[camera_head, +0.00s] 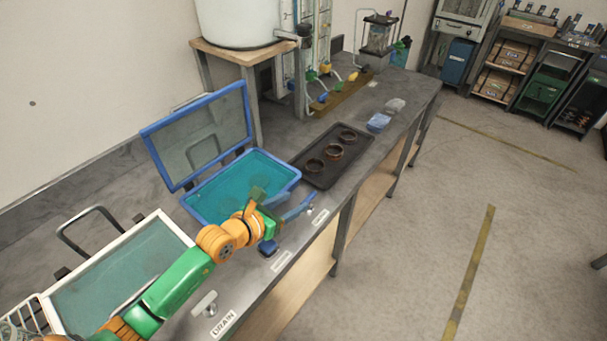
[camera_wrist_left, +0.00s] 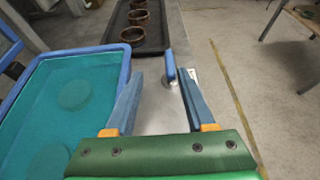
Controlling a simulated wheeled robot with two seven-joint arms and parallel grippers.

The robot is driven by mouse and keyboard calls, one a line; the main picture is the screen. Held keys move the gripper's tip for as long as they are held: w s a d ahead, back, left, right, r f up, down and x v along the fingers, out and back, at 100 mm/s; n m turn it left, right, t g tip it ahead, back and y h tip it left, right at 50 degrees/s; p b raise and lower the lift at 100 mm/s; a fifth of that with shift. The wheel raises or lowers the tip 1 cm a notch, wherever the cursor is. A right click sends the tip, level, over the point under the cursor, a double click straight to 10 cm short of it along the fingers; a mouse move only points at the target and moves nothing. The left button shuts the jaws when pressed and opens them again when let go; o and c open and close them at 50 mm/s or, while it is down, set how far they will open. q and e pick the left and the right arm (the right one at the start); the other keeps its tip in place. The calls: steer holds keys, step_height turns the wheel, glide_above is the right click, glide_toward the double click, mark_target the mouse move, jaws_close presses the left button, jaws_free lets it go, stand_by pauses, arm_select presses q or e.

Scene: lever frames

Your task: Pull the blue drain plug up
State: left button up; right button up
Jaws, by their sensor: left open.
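In the left wrist view a bright blue upright handle (camera_wrist_left: 170,66) on a small metal base stands at the bench's front strip, with a pale label beside it. It appears between and slightly beyond my left gripper's fingertips (camera_wrist_left: 158,82); I see no contact. That gripper is open and empty, and it also shows in the head view (camera_head: 281,203), at the front right corner of the blue basin. A smaller dark blue fitting (camera_head: 268,249) sits below the wrist by another label. I cannot tell which blue part is the drain plug. My right gripper is out of view.
The blue basin (camera_head: 200,214) holds teal liquid under a raised lid (camera_head: 197,140). A black tray (camera_head: 318,176) with brown rings lies beyond. A white-framed basin (camera_head: 172,222) is nearer, with a metal lever (camera_head: 204,305) and a "DRAIN" label (camera_head: 222,325). Floor at right is clear.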

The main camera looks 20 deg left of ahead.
mark_target(307, 199)
arm_select(q)
steer(key=shift+w, duration=0.4)
steer(key=d, duration=0.1)
steer(key=w+d, duration=0.1)
steer(key=d, duration=0.1)
steer(key=shift+w+f+b, duration=0.15)
steer(key=shift+f+b, duration=0.05)
steer(key=shift+b, duration=0.1)
steer(key=shift+a+x, duration=0.25)
steer(key=shift+x, duration=0.9)
steer(key=shift+w+a+f, duration=0.1)
steer(key=shift+w+f, duration=0.15)
steer(key=shift+w, duration=0.05)
steer(key=shift+s+r, duration=0.2)
steer(key=shift+s, duration=0.05)
steer(key=shift+c, duration=1.3)
steer(key=c, duration=0.3)
jaws_close()
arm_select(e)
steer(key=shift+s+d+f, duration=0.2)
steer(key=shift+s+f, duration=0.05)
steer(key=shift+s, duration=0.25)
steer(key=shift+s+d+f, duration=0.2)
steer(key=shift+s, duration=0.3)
